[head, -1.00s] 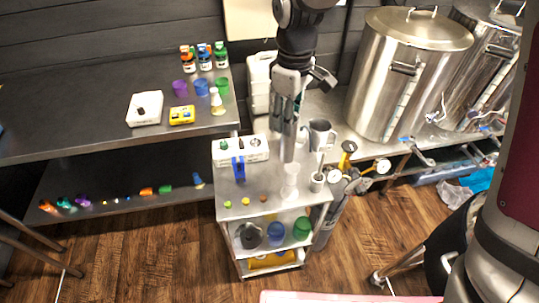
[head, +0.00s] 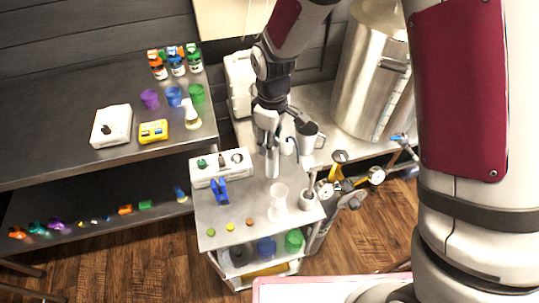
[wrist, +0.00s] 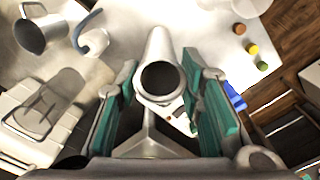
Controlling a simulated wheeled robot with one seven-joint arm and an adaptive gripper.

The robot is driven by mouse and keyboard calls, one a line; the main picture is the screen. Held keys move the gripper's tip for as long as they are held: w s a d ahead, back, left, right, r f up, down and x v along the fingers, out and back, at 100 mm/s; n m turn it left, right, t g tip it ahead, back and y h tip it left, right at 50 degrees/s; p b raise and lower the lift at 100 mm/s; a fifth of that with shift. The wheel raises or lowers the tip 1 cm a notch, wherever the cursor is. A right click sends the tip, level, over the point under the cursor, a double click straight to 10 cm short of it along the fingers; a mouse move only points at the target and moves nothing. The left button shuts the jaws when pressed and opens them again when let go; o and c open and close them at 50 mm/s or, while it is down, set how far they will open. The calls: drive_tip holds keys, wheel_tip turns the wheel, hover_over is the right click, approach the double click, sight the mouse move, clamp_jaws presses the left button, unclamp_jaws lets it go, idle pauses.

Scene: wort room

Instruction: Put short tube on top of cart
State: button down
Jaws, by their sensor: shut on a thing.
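The short tube (head: 272,163) is a grey cylinder, hanging roughly upright below my gripper (head: 267,135) in the head view. In the wrist view the tube (wrist: 160,50) lies between the two teal finger pads of my gripper (wrist: 162,85), with its dark open end facing the camera. My gripper is shut on it. The cart (head: 235,212) has a pale grey top, and the tube is over the back part of this top. I cannot tell whether the tube's lower end touches it. The cart's top also shows in the wrist view (wrist: 213,50).
A grey jug (head: 308,138) stands behind.

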sight(271, 166)
drive_tip(key=shift+f, duration=2.15)
drive_tip(key=shift+f, duration=0.15)
drive_tip(key=c, duration=1.1)
unclamp_jaws()
